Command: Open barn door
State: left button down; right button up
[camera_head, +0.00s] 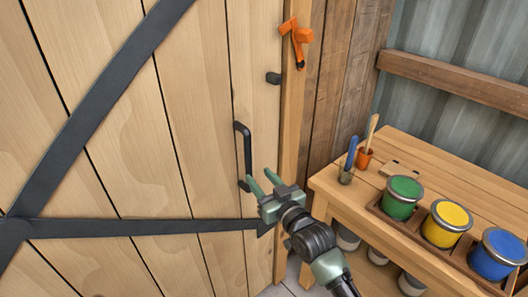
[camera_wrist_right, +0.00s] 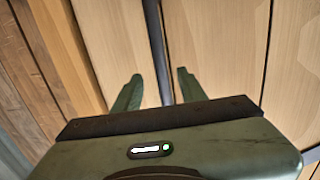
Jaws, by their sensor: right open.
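The barn door (camera_head: 110,140) is light wooden planks with dark metal straps, and it looks closed against its frame. Its black vertical handle (camera_head: 248,150) is near the door's right edge. My right gripper (camera_head: 261,177) is open and empty at the handle's lower end in the head view. In the right wrist view the dark handle bar (camera_wrist_right: 157,45) runs between the two green fingers (camera_wrist_right: 158,76), with a gap on each side. How deep the bar lies between them I cannot tell. My left gripper is not in view.
An orange latch-like piece (camera_head: 297,40) hangs on the door frame (camera_head: 293,110). A small dark block (camera_head: 273,78) sits at the door's edge. A wooden bench (camera_head: 327,187) on the right holds green (camera_head: 400,207), yellow (camera_head: 440,232) and blue (camera_head: 490,262) paint cans.

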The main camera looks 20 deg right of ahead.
aim_at(250, 163)
jog(key=shift+w+a+r, duration=0.1)
jog(key=shift+w+r, duration=0.35)
jog(key=shift+r, duration=0.3)
jog(key=w, duration=0.1)
jog(key=w+p, duration=0.1)
jog(key=w, duration=0.1)
jog(key=w+a, duration=0.1)
jog(key=w, duration=0.1)
jog(key=shift+f+p, duration=0.1)
jog(key=shift+p, duration=0.2)
jog(key=shift+w, duration=0.6)
grip_shut()
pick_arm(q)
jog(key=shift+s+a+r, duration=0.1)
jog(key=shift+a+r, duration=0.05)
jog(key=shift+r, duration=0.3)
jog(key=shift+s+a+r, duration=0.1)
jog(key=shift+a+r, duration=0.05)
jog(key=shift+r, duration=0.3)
pick_arm(e)
jog(key=shift+f, duration=0.1)
